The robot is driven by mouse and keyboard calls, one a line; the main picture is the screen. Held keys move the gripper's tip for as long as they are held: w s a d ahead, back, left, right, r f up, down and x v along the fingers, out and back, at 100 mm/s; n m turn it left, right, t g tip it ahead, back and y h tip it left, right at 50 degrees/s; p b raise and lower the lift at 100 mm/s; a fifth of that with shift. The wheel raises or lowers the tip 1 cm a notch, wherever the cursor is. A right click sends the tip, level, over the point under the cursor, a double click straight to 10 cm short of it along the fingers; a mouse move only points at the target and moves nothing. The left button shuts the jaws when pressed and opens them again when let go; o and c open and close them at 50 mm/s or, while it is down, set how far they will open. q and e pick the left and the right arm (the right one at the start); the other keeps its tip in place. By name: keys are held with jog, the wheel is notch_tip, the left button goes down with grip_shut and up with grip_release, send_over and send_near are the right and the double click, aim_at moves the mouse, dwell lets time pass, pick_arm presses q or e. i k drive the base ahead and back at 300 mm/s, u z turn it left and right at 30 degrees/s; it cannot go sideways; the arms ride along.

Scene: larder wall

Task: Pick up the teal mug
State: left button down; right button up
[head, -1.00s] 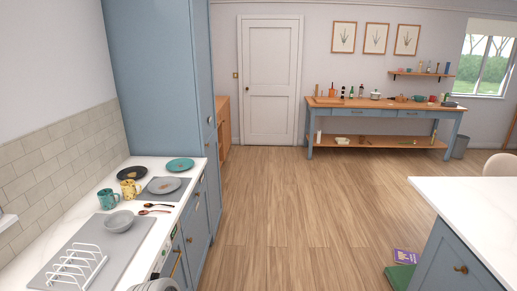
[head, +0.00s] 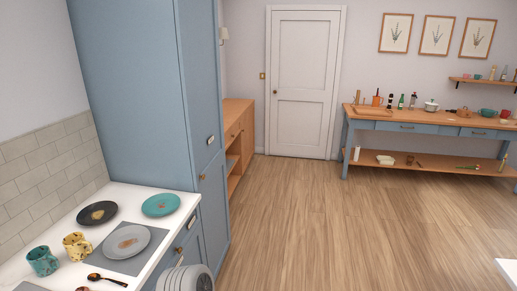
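A teal mug with speckles (head: 43,261) stands upright on the white counter at the lower left of the head view, beside a yellow patterned mug (head: 76,246). A small teal vessel (head: 488,113) also shows on the far wooden-topped table at the right; at this size I cannot tell whether it is a mug or a bowl. Neither of my grippers shows in the head view.
The white counter (head: 150,224) also holds a dark plate (head: 97,213), a teal plate (head: 161,205), a grey plate (head: 127,242) and spoons. A tall blue cabinet (head: 140,90) stands behind it. The wooden floor (head: 300,220) is clear towards the door (head: 303,85) and far table.

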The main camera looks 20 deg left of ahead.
aim_at(41, 258)
jog(key=i, duration=2.4)
jog(key=u, duration=2.85)
